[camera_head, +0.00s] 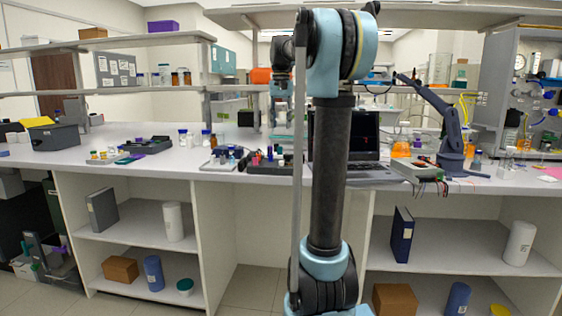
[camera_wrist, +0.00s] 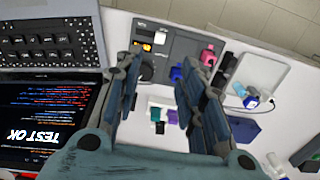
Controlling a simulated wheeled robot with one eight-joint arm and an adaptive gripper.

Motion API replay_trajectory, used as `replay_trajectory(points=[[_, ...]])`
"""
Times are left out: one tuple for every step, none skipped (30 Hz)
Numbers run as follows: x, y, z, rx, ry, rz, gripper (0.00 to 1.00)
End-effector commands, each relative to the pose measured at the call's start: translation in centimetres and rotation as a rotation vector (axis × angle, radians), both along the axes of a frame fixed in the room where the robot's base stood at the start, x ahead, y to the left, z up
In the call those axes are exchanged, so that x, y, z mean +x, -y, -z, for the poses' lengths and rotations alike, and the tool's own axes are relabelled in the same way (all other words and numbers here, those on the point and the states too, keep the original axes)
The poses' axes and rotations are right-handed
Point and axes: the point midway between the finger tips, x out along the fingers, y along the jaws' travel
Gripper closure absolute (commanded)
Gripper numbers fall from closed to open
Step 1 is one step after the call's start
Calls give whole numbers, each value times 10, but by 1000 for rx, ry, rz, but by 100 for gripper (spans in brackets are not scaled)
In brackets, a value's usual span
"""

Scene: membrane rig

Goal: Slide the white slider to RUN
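My gripper (camera_wrist: 160,60) is open in the wrist view, its two blue-grey fingers apart with nothing between the tips. Beyond the fingertips lies a dark grey control panel (camera_wrist: 178,42). It carries a small orange display (camera_wrist: 146,47), a small white part (camera_wrist: 160,37) and a round black knob (camera_wrist: 146,70). I cannot tell whether the white part is the slider, and no RUN label is readable. The right finger covers some of the panel. In the head view, the low dark unit (camera_head: 270,165) left of the laptop appears to be this panel; my arm partly blocks that area.
A laptop (camera_wrist: 50,95) showing "TEST OK" lies left of the panel. A white tray (camera_wrist: 262,72) with small capped items lies to its right. Black, teal and purple pieces lie on the white bench (camera_wrist: 160,97). A small blue-grey arm (camera_head: 450,130) stands further right.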

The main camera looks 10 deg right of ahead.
Motion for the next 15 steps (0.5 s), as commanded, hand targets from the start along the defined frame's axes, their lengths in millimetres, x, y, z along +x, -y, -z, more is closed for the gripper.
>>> replay_trajectory(points=[[0, 0, 9, 0, 0, 0, 63], [0, 0, 14, 0, 0, 0, 63], [0, 0, 21, 0, 0, 0, 63], [0, 0, 27, 0, 0, 0, 63], [0, 0, 32, 0, 0, 0, 63], [-1, 0, 39, 0, 0, 0, 63], [0, 0, 44, 0, 0, 0, 63], [0, 0, 50, 0, 0, 0, 63], [0, 0, 57, 0, 0, 0, 63], [-1, 0, 62, 0, 0, 0, 63], [-1, 0, 67, 0, 0, 0, 63], [0, 0, 74, 0, 0, 0, 63], [0, 0, 80, 0, 0, 0, 63], [0, 0, 85, 0, 0, 0, 63], [-1, 0, 92, 0, 0, 0, 63]])
